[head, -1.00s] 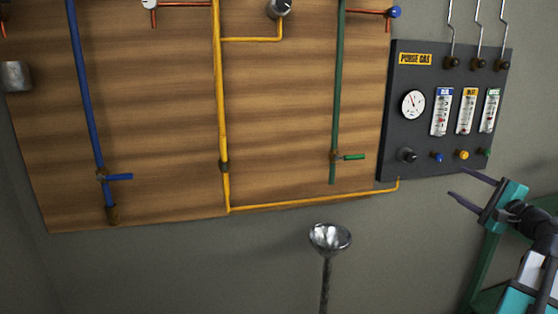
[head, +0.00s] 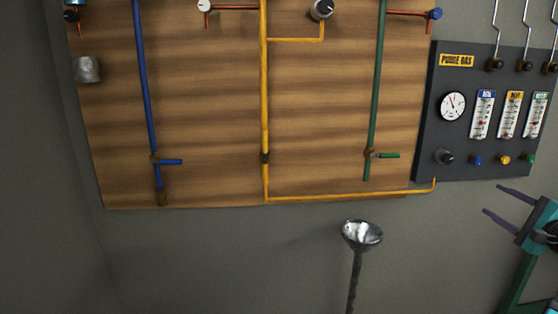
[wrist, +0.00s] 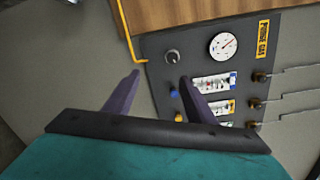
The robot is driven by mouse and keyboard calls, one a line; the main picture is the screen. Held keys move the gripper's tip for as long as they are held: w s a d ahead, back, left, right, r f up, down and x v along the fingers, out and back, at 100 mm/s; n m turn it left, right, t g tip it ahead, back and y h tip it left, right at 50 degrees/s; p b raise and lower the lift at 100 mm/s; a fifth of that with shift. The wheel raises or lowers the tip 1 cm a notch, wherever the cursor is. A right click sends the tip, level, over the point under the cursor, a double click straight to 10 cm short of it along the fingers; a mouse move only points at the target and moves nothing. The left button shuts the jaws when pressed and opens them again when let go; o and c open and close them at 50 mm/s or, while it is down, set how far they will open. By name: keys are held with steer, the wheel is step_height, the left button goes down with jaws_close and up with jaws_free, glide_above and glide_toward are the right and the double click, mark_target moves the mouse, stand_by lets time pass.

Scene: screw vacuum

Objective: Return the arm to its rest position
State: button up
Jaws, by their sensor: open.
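My gripper (head: 512,207) is at the right edge of the head view, its two dark purple fingers spread apart with nothing between them. It is below and in front of the dark purge gas panel (head: 462,110). In the wrist view my gripper (wrist: 160,85) is open and empty, and the panel (wrist: 190,48) lies beyond the fingers. One finger covers part of the panel's flowmeters in that view. Most of my arm is outside the head view.
A wooden board (head: 210,115) carries a blue pipe (head: 145,90), a yellow pipe (head: 264,110) and a green pipe (head: 375,95) with valves. A metal funnel (head: 362,235) on a stem stands below the board, left of my gripper. Bare grey wall surrounds it.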

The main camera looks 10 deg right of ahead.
steer(key=w+a+f+n+g+y, duration=0.1)
steer(key=w+a+f, duration=0.3)
steer(key=f, duration=0.3)
steer(key=w+a+f+n+g+y, duration=0.1)
steer(key=w+a+f+g, duration=0.15)
steer(key=f, duration=0.55)
steer(key=w+a+f+n+g+y+p, duration=0.15)
steer(key=a+f+n+g, duration=0.25)
steer(key=a+f, duration=1)
steer(key=w+a+f+n+g+y, duration=0.1)
steer(key=a+f+n+g+y, duration=0.2)
steer(key=a+f, duration=1.15)
steer(key=s+a+f+n+g+h, duration=0.1)
steer(key=s+a+f+n+g, duration=0.25)
steer(key=s+a+f, duration=0.5)
steer(key=s+a+f+n+g+h, duration=0.1)
steer(key=s+a+f+n+g, duration=0.35)
steer(key=f, duration=0.65)
steer(key=s+a+f+n+g+h, duration=0.2)
steer(key=s+f, duration=0.2)
steer(key=s, duration=0.6)
steer(key=s+a+f+n+g+h, duration=0.2)
steer(key=s+f, duration=0.3)
steer(key=s, duration=0.5)
steer(key=shift+n+p, duration=0.35)
steer(key=shift+n, duration=0.35)
steer(key=shift+r, duration=0.1)
